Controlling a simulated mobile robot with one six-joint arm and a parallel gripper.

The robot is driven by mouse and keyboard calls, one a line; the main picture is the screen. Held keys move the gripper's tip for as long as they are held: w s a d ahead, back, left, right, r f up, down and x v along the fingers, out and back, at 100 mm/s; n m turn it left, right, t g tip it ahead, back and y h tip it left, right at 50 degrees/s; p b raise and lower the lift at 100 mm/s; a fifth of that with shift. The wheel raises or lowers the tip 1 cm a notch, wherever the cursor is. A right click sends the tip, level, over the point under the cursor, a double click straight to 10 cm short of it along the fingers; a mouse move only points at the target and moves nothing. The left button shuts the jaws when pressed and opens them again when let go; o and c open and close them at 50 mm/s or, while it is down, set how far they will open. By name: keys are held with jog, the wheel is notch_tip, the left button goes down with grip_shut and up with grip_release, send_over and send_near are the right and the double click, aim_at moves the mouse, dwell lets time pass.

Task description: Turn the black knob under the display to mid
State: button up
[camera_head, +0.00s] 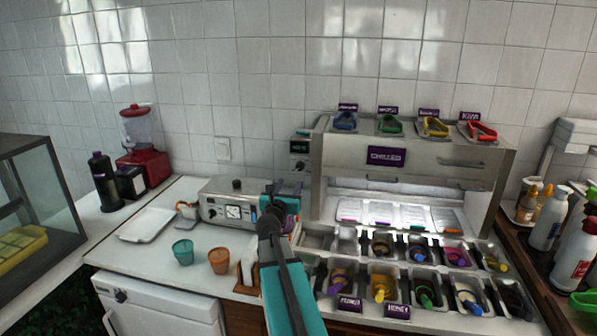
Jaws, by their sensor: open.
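A small control box with a dark display (298,147) is mounted on the left side of the steel topping station. The black knob (300,165) sits just below the display; it is too small for me to tell where it points. My gripper (285,187) is open, at the end of my teal and black arm. In the picture it is a little below the knob, with a gap between them. I cannot tell the depth between them. Nothing shows between the jaws.
A steel appliance (214,208) with a dial stands left of my gripper. Teal (183,251) and orange (219,261) cups stand on the white counter. The steel station (345,160) and its topping bins are to the right.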

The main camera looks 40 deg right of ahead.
aim_at(300, 168)
jog(key=shift+p+x, duration=1.6)
jog(key=shift+x, duration=5.05)
jog(key=shift+s+d, duration=0.1)
jog(key=c, duration=1)
jog(key=shift+a, duration=0.2)
jog(key=shift+c, duration=0.4)
jog(key=shift+d, duration=0.15)
jog(key=shift+b, duration=0.4)
